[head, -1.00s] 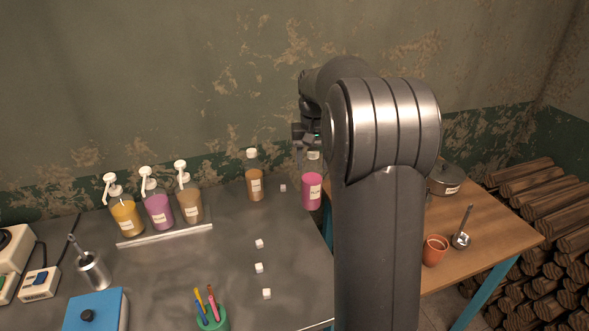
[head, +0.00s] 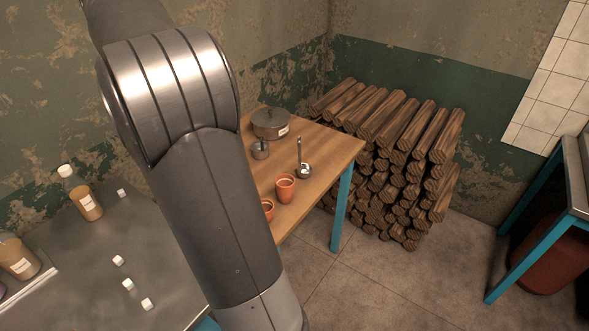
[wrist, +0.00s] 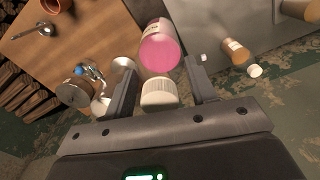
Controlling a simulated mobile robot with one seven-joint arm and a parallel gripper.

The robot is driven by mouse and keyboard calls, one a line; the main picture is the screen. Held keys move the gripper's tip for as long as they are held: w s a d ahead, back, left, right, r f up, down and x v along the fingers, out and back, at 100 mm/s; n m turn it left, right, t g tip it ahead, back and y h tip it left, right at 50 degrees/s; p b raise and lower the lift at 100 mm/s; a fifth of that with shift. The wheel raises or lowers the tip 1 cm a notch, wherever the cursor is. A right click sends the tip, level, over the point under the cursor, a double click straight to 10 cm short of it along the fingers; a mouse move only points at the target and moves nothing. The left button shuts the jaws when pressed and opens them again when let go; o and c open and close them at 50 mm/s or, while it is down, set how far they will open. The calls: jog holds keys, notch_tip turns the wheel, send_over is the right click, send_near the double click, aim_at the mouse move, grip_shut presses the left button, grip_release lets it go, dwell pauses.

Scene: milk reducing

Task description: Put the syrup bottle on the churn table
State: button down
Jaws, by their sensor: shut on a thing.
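The syrup bottle (wrist: 158,50), with pink contents and a ribbed white cap, is between the fingers of my gripper (wrist: 160,80) in the wrist view. The fingers are shut on it near the cap. In the head view my arm hides both gripper and bottle. The wooden table (head: 322,158) with blue legs stands right of the grey table; it also shows at the left of the wrist view (wrist: 95,30). No table is visibly marked as the churn table. In the wrist view the bottle appears near the gap between the two tables.
The wooden table holds a lidded pot (head: 271,124), a small metal pot (head: 260,150), a ladle in a cup (head: 303,170) and two terracotta cups (head: 285,188). The grey table (head: 80,270) holds an amber bottle (head: 88,204) and white cubes. Stacked logs (head: 400,150) stand behind.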

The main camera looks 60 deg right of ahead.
jog(key=shift+d+r, duration=0.2)
jog(key=shift+r, duration=0.3)
jog(key=shift+d+r, duration=0.2)
jog(key=shift+r, duration=0.3)
jog(key=s+d+m, duration=0.4)
jog(key=d+m, duration=0.5)
jog(key=d, duration=0.7)
jog(key=s+d+m, duration=0.4)
jog(key=d+m, duration=0.5)
jog(key=d, duration=0.8)
notch_tip(320, 180, down, 27)
jog(key=shift+f, duration=0.1)
jog(key=c, duration=0.6)
grip_release()
notch_tip(320, 180, up, 12)
jog(key=shift+r, duration=0.2)
